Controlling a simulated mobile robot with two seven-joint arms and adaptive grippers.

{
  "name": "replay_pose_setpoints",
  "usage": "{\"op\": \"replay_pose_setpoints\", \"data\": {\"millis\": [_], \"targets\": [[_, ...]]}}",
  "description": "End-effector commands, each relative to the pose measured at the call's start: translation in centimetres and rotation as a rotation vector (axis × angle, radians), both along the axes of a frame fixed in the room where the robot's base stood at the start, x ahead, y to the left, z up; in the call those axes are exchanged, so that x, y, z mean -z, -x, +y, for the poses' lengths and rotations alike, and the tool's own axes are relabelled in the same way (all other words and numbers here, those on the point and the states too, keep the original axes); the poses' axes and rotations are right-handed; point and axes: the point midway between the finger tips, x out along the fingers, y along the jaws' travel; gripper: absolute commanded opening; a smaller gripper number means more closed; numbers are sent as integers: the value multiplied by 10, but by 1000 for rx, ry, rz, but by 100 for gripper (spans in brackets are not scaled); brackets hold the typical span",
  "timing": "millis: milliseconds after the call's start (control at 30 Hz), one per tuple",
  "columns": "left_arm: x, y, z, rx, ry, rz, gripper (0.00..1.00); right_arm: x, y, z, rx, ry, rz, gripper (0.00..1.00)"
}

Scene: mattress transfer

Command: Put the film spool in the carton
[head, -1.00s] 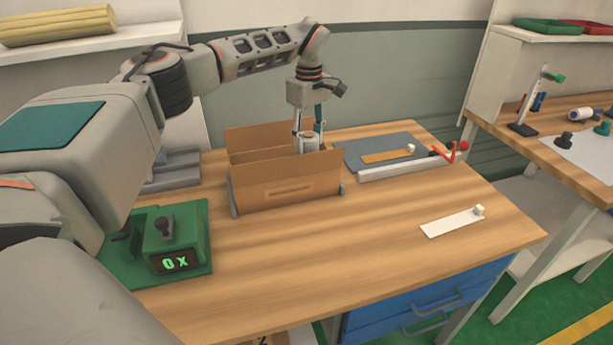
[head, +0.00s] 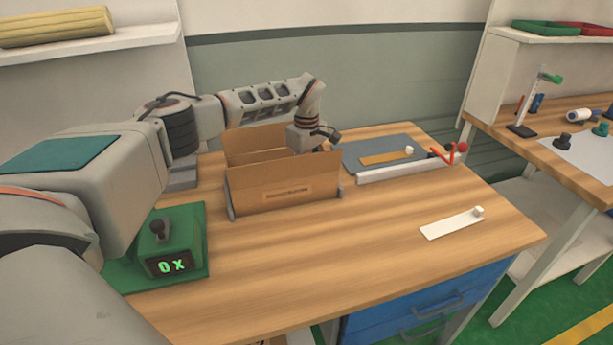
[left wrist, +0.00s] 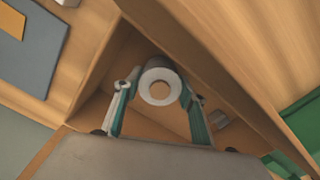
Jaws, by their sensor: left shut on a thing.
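The open cardboard carton (head: 285,190) stands on the wooden table in the head view; its inner wall also shows in the left wrist view (left wrist: 172,30). The film spool (left wrist: 159,72), a pale grey ring with a hole, is between the fingers of my left gripper (left wrist: 157,88), which is shut on it. My left gripper's fingers and the spool are down inside the carton, hidden behind its front wall in the head view. The wrist shows just above the carton's right end. I cannot tell whether the spool touches the carton floor. My right gripper is not in view.
A green device with a lit display (head: 172,264) stands at the front left. Right of the carton lie a grey mat (head: 372,148), a white rail with a red handle (head: 410,168) and a white strip (head: 450,225). The table's front middle is clear.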

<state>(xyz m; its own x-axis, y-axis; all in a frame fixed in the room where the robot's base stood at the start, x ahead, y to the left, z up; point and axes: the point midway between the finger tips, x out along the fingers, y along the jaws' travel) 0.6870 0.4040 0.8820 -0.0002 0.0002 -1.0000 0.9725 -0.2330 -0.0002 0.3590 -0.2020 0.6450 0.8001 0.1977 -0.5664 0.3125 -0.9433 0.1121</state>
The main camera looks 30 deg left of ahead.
Motion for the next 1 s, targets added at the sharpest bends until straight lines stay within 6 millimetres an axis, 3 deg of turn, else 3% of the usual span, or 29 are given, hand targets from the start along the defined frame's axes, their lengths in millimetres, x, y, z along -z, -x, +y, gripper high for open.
{"op": "replay_pose_setpoints", "data": {"millis": [233,267,300,733,1000], "targets": [[2,0,0,0,0,0,14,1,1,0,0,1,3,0],[2,0,0,0,0,0,48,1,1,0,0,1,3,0],[2,0,0,0,0,0,57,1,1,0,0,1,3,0],[-4,0,0,0,0,-1,57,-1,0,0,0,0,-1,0],[-51,-1,0,0,-1,-5,57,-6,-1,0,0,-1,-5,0]]}}
